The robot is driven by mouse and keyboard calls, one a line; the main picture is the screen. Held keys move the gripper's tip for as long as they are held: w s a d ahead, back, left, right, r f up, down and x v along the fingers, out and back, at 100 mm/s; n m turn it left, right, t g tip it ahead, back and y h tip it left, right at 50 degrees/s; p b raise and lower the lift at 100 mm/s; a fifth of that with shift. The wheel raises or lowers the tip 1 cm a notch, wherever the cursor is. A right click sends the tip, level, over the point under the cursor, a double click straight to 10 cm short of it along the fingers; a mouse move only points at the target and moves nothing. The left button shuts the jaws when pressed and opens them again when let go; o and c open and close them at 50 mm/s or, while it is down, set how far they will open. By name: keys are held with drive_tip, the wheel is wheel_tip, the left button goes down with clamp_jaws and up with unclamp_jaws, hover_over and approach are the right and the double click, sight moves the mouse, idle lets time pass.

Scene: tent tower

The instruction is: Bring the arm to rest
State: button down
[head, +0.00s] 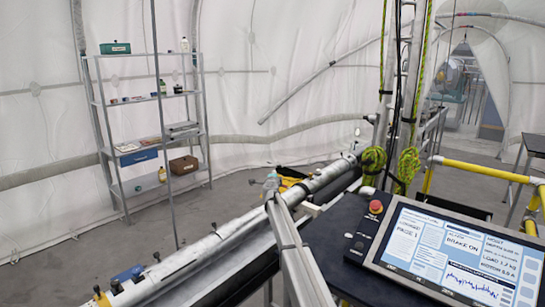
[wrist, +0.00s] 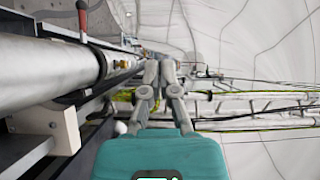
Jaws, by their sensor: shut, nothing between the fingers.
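My gripper (wrist: 162,72) shows in the middle of the wrist view, past its teal housing. Its grey fingers are together and hold nothing. A thick silver tube (wrist: 45,72) lies to its left in that view, apart from the fingers. In the head view I cannot clearly make out the fingers.
In the head view, a long metal tube (head: 205,245) runs across the middle. A console screen (head: 455,250) and a red stop button (head: 376,207) stand at the right. A shelf rack (head: 122,104) stands back left. Yellow railings (head: 485,170) are at the right. The left floor is clear.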

drive_tip(key=s+f+n+g+y, duration=0.4)
drive_tip(key=s+n, duration=0.4)
drive_tip(key=s, duration=0.7)
drive_tip(key=s+f+n+g+y, duration=0.4)
drive_tip(key=s+n, duration=0.3)
drive_tip(key=s, duration=0.7)
drive_tip(key=s+d+f+n+g+h, duration=0.1)
drive_tip(key=s+d, duration=0.4)
drive_tip(key=s, duration=0.7)
drive_tip(key=s+d+f+n+g+h, duration=0.1)
drive_tip(key=s+d+f+g+h, duration=0.2)
drive_tip(key=s, duration=0.9)
drive_tip(key=s+d+f+n+g+h, duration=0.1)
drive_tip(key=s+d+f+g, duration=0.5)
drive_tip(key=s, duration=0.6)
drive_tip(key=d+h, duration=0.1)
drive_tip(key=d, duration=0.1)
drive_tip(key=shift+s+d+f, duration=0.3)
